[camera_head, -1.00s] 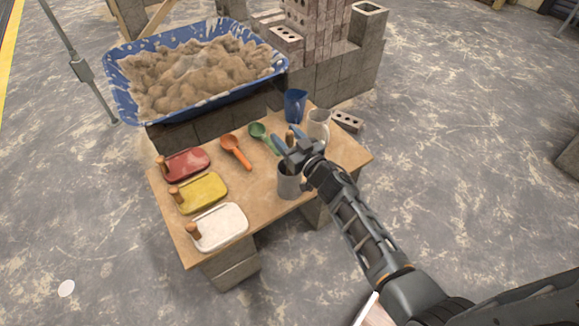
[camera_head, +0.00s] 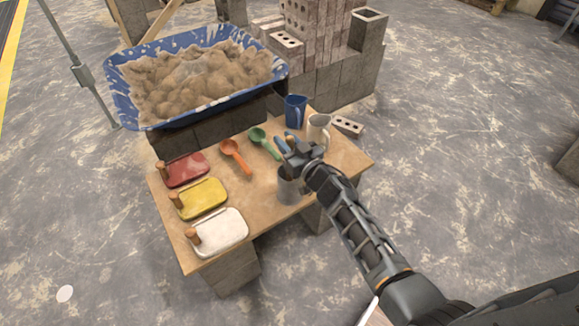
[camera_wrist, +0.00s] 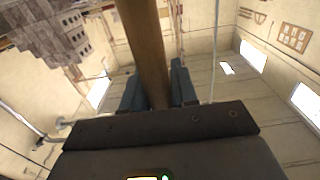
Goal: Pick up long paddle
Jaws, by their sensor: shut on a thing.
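My gripper (camera_head: 286,143) is over the right part of the wooden table, above a grey cup (camera_head: 288,187). In the wrist view its blue-grey fingers (camera_wrist: 158,90) are shut on a wooden shaft (camera_wrist: 143,35), which I take to be the handle of the long paddle. The shaft runs up and out of the top of that view. The paddle's lower end is hidden, and I cannot tell if it is inside the grey cup.
The table (camera_head: 262,205) also holds red (camera_head: 186,169), yellow (camera_head: 203,198) and white (camera_head: 220,231) trowel-like tools, an orange scoop (camera_head: 236,156), a green scoop (camera_head: 263,141), a blue cup (camera_head: 295,111) and a white jug (camera_head: 318,128). A blue tub (camera_head: 127,108) of mortar stands behind.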

